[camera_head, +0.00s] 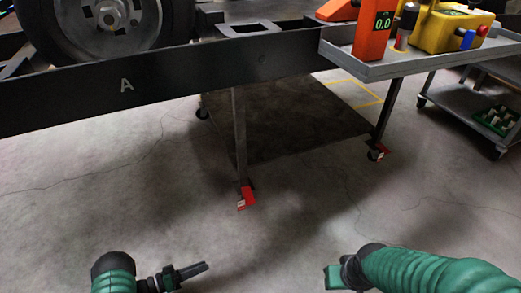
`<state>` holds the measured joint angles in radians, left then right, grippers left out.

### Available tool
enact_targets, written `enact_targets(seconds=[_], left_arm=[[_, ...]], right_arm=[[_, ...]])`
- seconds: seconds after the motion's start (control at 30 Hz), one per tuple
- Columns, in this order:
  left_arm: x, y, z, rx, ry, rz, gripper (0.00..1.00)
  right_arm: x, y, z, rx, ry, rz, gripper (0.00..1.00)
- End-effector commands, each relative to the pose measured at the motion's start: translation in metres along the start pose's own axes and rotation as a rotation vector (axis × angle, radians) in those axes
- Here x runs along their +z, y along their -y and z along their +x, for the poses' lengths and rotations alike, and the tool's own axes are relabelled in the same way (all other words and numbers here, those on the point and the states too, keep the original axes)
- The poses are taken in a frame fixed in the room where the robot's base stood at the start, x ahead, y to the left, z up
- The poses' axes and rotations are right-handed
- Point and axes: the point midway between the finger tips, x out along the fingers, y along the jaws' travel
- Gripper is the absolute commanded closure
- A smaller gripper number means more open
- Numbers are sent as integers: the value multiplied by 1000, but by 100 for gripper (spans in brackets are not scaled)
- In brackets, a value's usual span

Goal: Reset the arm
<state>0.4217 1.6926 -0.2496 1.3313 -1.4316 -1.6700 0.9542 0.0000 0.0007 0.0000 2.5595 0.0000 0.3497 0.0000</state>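My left gripper (188,273) is at the bottom, left of centre, at the end of a green arm. Its dark fingers point right over the bare floor and look close together. I cannot tell whether a small gap is left between them. Nothing shows in it. My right arm (420,268) comes in from the bottom right, green and ribbed. Its end (338,277) is turned away and its fingertips are not clearly seen. Both arms are low and apart from the stand.
A dark stand (60,100) marked A bears a wheel (105,25). A grey tray (400,65) holds an orange device (373,30) reading 0.0 and a yellow device (440,30). Red-tagged castors (246,198) stand below. A cart (465,105) is at right. The floor (120,200) in front is clear.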

Motion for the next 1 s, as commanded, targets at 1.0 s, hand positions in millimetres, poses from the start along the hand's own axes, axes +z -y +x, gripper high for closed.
enact_targets(seconds=[1.0], left_arm=[[-232, -348, -98, -1188, 547, 10, 74]], right_arm=[[-44, 0, -186, 0, 0, 0, 64]])
